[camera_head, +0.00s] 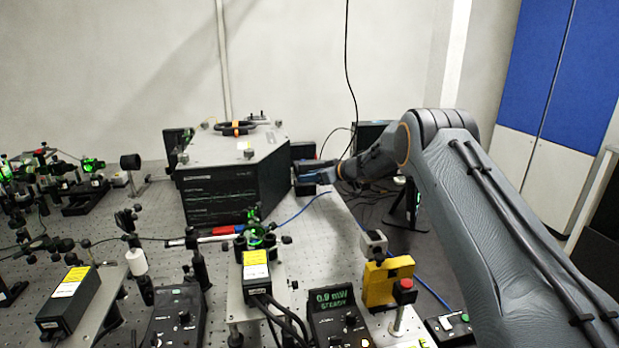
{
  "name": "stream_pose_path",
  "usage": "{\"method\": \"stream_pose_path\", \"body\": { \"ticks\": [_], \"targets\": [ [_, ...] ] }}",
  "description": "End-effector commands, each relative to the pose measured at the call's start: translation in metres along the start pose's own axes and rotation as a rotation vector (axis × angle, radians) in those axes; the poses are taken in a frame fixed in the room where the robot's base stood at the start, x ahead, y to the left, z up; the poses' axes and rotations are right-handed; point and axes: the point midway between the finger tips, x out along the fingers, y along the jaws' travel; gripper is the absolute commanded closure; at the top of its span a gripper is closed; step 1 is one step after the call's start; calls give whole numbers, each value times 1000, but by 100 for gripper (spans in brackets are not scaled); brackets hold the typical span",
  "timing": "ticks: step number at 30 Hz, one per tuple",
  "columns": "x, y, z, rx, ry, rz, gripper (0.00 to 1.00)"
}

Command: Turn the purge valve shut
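The spectrometer housing (232,193), a grey-topped box with dark sides and an orange and black handle on its lid, stands on the perforated bench. My arm reaches in from the right, and my gripper (307,176) is at the housing's right side, near its right corner. The fingers are small, dark and seen from the side, so whether they are open, shut or holding something is unclear. The purge valve cannot be made out; it may be hidden at the gripper. A blue hose (300,212) runs along the bench just below the gripper.
Optic mounts and a yellow-labelled laser box (68,300) crowd the left and front. A "0.9 mW STEADY" meter (336,307), a yellow block (388,282) and a red button (405,284) stand at the front right.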

Motion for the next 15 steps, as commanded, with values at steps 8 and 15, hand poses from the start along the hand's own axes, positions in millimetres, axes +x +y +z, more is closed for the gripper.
{"method": "stream_pose_path", "body": {
  "ticks": [8,15],
  "targets": [
    [0,0,0,0,0,0,100],
    [1,2,1,-10,3,-17,100]
  ]
}}
